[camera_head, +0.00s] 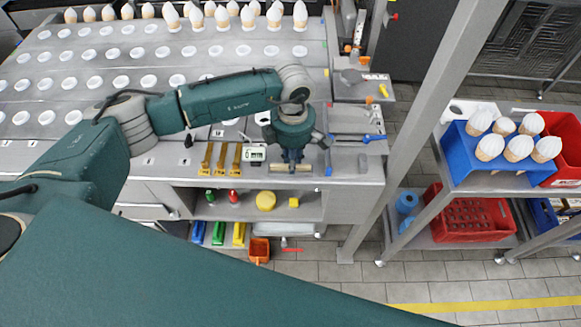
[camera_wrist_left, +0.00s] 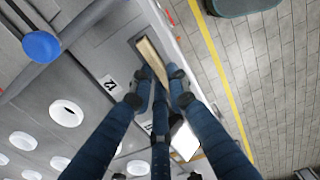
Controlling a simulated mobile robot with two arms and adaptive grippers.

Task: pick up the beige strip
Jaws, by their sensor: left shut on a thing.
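The beige strip (camera_head: 291,168) lies at the front edge of the grey worktop in the head view. My left gripper (camera_head: 292,158) points down over it and is shut on it. In the left wrist view the strip (camera_wrist_left: 151,57) runs out from between the fingertips of the left gripper (camera_wrist_left: 162,80), over a dark recess in the worktop. The fingers hide its near end. I cannot tell whether the strip is clear of the surface. My right gripper is not in view.
Several yellow brackets (camera_head: 221,158) stand left of the gripper, beside a small white level (camera_head: 255,154). Trays with tools (camera_head: 357,120) lie to the right. A metal post (camera_head: 420,120) rises further right. Rows of white holders and cones fill the worktop behind.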

